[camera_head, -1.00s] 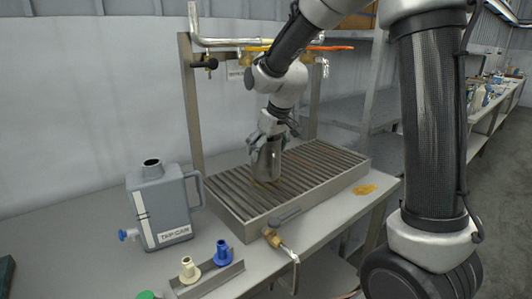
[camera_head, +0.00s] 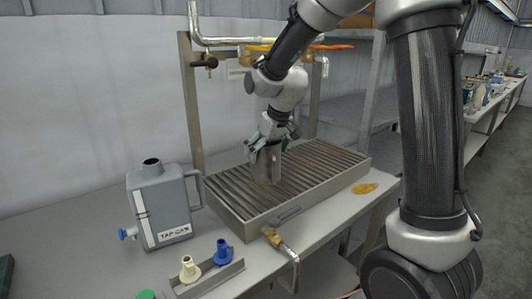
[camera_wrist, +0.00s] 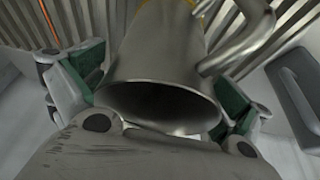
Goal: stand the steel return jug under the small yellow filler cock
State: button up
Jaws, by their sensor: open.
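The steel return jug (camera_head: 265,171) stands upright on the slatted drip grate (camera_head: 325,156), below the pipe frame. In the wrist view its wide mouth and grey body (camera_wrist: 165,45) fill the middle, with its handle (camera_wrist: 243,42) toward the upper right. My gripper (camera_head: 269,148) is open around the jug, with green-padded fingers on either side of it in the wrist view (camera_wrist: 163,85). Whether the pads touch the jug I cannot tell. A yellow part (camera_head: 249,59) on the overhead pipe is partly hidden behind my arm; its outlet is not visible.
A dark cock (camera_head: 205,63) hangs left on the frame, and an orange lever (camera_head: 331,46) sits right. A grey tap can (camera_head: 162,207) stands left of the grate.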

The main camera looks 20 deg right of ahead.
jog(key=v, duration=0.3)
jog(key=s+d+r+m, duration=0.1)
jog(key=s+d, duration=0.3)
jog(key=s, duration=0.6)
jog(key=s+d+r+m+h, duration=0.1)
jog(key=s+d, duration=0.4)
jog(key=s, duration=0.5)
jog(key=s+d+r+m, duration=0.2)
jog(key=s+d+r, duration=0.2)
jog(key=s, duration=0.6)
jog(key=shift+d+r+h, duration=0.15)
jog(key=shift+d+h, duration=0.15)
jog(key=shift+d, duration=0.45)
